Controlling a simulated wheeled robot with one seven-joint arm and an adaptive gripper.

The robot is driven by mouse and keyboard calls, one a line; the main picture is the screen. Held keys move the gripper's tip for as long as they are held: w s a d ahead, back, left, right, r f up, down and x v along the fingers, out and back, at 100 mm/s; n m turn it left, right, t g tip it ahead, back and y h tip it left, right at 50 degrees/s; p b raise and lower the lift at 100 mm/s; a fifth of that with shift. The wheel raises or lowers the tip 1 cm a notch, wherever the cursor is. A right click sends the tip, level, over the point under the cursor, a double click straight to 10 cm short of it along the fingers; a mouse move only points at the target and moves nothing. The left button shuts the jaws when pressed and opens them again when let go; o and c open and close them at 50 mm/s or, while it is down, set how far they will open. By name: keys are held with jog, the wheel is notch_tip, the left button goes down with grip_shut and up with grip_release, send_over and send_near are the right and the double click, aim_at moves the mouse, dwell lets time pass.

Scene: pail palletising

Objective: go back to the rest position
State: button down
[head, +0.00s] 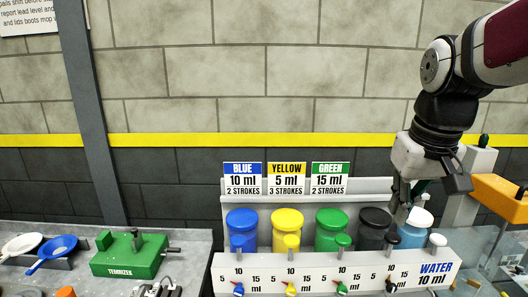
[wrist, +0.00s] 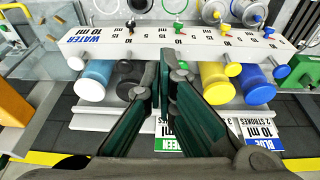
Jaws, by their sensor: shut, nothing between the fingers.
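My gripper (head: 401,208) is at the right of the head view, pointing down near the black jar (head: 374,226) and the light-blue jar (head: 413,236) of the dispenser rack. In the wrist view my gripper (wrist: 165,72) shows two dark green fingers with their tips together and nothing between them. I cannot tell whether the fingers touch the jars or the rack.
The white rack (head: 330,272) also holds blue (head: 241,228), yellow (head: 286,229) and green (head: 331,229) jars, with dose cards behind. A green TEMIZEK box (head: 128,257) and pans stand left. An orange part (head: 500,196) is at the right.

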jog(key=s+a+f+t, duration=0.1)
jog(key=s+a, duration=0.1)
jog(key=s, duration=0.5)
jog(key=s+a+f+t, duration=0.1)
jog(key=s+a, duration=0.2)
jog(key=s, duration=0.4)
jog(key=shift+f+t, duration=0.15)
jog(key=shift+t, duration=0.25)
